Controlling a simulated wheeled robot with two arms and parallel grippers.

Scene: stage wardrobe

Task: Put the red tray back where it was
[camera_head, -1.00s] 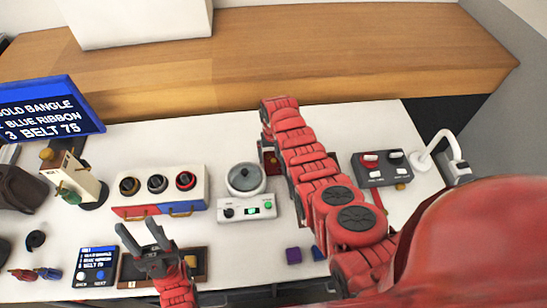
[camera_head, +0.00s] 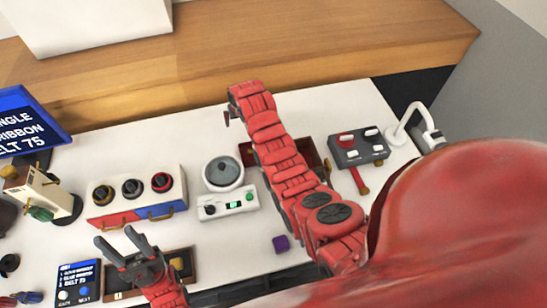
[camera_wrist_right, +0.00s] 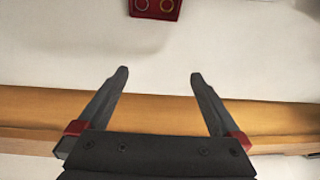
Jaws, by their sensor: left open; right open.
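A dark red tray (camera_head: 246,153) lies on the white table, mostly hidden behind my right arm in the head view. Its far right part shows beyond the arm. In the right wrist view a red piece with two ring shapes (camera_wrist_right: 155,8) is cut off by the top edge; I cannot tell whether it is the same tray. My right gripper (camera_wrist_right: 158,72) is open and empty, apart from the red piece. In the head view it is mostly hidden at the arm's far end. My left gripper (camera_head: 118,236) is open and empty, near a dark wooden tray (camera_head: 128,285).
A white scale (camera_head: 225,205) and a drawer unit with knobs (camera_head: 135,195) stand left of my right arm. A grey switch box (camera_head: 358,148) and a white lamp (camera_head: 405,122) are at right. A wooden ledge (camera_head: 270,50) runs behind.

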